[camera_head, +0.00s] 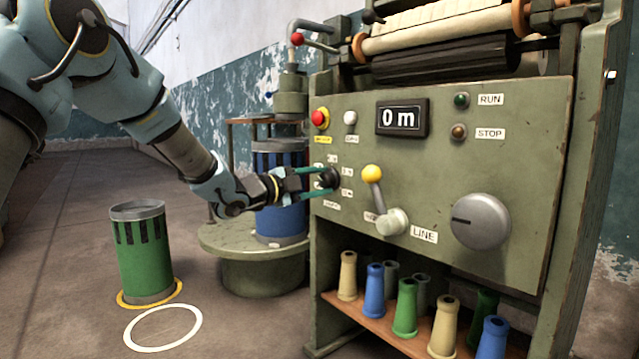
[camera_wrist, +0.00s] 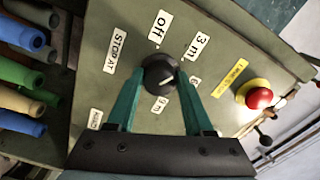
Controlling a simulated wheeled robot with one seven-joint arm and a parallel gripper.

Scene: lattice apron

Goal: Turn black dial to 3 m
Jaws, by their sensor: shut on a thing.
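The black dial (camera_head: 331,178) is on the left part of the green control panel. In the wrist view the dial (camera_wrist: 159,71) sits among labels reading off (camera_wrist: 160,27), 3 m (camera_wrist: 197,45) and 9 m (camera_wrist: 158,106); another label between 3 m and 9 m is partly hidden by a finger. My gripper (camera_head: 322,181) is shut on the dial, its two teal fingers on opposite sides, as the wrist view also shows (camera_wrist: 161,79). A short pale mark shows on the dial's face, but I cannot tell which label it points to.
The panel display (camera_head: 402,118) reads 0 m. A yellow-knobbed lever (camera_head: 372,176) stands just right of the dial, and a red button (camera_head: 319,118) is above it. A blue slotted can (camera_head: 280,222) stands behind my gripper; a green one (camera_head: 143,258) stands on the floor.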

